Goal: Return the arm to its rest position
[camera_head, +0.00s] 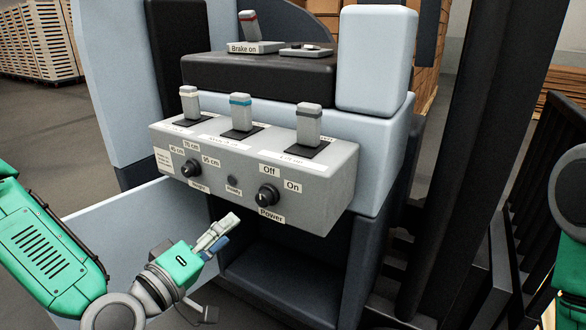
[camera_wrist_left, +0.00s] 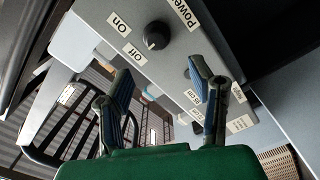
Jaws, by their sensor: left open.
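My left arm comes in from the left in the head view. Its gripper (camera_head: 218,236) is in front of and below the grey control box (camera_head: 335,190), apart from it. In the left wrist view the gripper (camera_wrist_left: 160,90) is open, with its two blue-padded fingers spread and nothing between them. The power knob (camera_head: 267,195) on the box's front has Off and On labels; it also shows in the wrist view (camera_wrist_left: 156,36), beyond the fingers. A second knob (camera_head: 189,168) with cm labels is to its left. At the right edge, part of my right arm shows; its gripper is out of view.
Several levers, one a teal-banded lever (camera_head: 240,112), stand on top of the box. A dark railing (camera_head: 540,170) is at the right. Open floor (camera_head: 50,125) lies at the left, with stacked crates (camera_head: 40,42) beyond.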

